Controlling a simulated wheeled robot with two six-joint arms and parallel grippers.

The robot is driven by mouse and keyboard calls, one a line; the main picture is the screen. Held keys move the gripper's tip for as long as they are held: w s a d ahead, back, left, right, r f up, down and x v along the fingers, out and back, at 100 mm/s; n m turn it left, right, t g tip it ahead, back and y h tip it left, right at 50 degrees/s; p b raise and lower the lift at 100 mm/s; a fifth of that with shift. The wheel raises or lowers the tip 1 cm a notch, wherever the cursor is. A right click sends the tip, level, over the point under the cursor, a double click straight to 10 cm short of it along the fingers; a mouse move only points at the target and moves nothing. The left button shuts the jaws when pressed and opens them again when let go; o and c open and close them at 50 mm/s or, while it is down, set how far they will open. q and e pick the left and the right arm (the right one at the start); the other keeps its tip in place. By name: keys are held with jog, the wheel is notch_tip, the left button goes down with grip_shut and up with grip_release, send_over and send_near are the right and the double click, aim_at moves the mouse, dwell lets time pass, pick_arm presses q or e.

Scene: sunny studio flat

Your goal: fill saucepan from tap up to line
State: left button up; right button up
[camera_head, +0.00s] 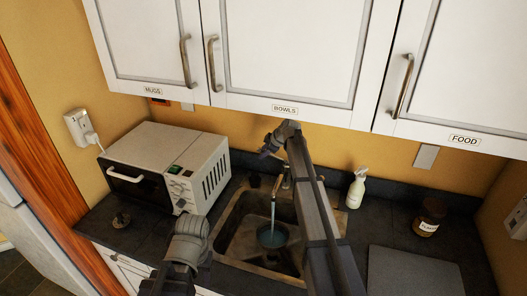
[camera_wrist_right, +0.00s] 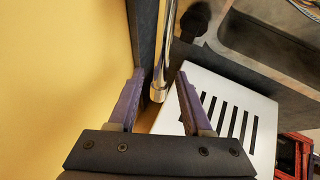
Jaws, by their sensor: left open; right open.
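The saucepan (camera_head: 262,238) stands in the sink (camera_head: 232,240) under the tap (camera_head: 285,181). A stream of water (camera_head: 273,212) runs from the tap into it, and bluish water shows inside. I cannot make out the fill line. My right gripper (camera_head: 266,152) is open and empty above and behind the sink, under the bowls cupboard. In the right wrist view a chrome rod, apparently part of the tap (camera_wrist_right: 160,85), shows in the gap between its fingers (camera_wrist_right: 158,92); I cannot tell whether they touch. My left gripper (camera_head: 151,286) is open at the bottom edge, only partly visible.
A microwave (camera_head: 150,158) stands left of the sink. A white bottle (camera_head: 356,190) and a brown jar (camera_head: 429,217) are to the right, beside a grey board (camera_head: 412,272). Cupboards (camera_head: 285,60) hang low above. My right arm crosses the sink and hides its right part.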

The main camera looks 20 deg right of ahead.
jog(key=p+v, duration=0.4)
jog(key=v, duration=0.3)
jog(key=shift+p, duration=0.4)
jog(key=shift+a, duration=0.1)
jog(key=s+a+f+m+g+h+b, duration=0.1)
jog(key=s+a+f+m+g+b, duration=0.15)
jog(key=s+a+f, duration=0.5)
jog(key=s+a+f+m+g+b, duration=0.1)
jog(key=s+a+f+g+b, duration=0.2)
jog(key=s+a, duration=0.85)
jog(key=s+a+f+m+h+b, duration=0.1)
jog(key=s+f+b, duration=0.1)
jog(key=s, duration=0.6)
jog(key=s+a+f+m+g+h+b, duration=0.1)
jog(key=s+f+m+b, duration=0.1)
jog(key=s, duration=0.6)
jog(key=s+a+f+m+h+b, duration=0.1)
jog(key=s+f+m+b, duration=0.1)
jog(key=s, duration=0.6)
jog(key=shift+s+f+g+h+b, duration=0.15)
jog(key=shift+g+h+b, duration=0.15)
jog(key=shift+g, duration=0.05)
jog(key=shift+s+m, duration=0.25)
jog(key=shift+s, duration=0.1)
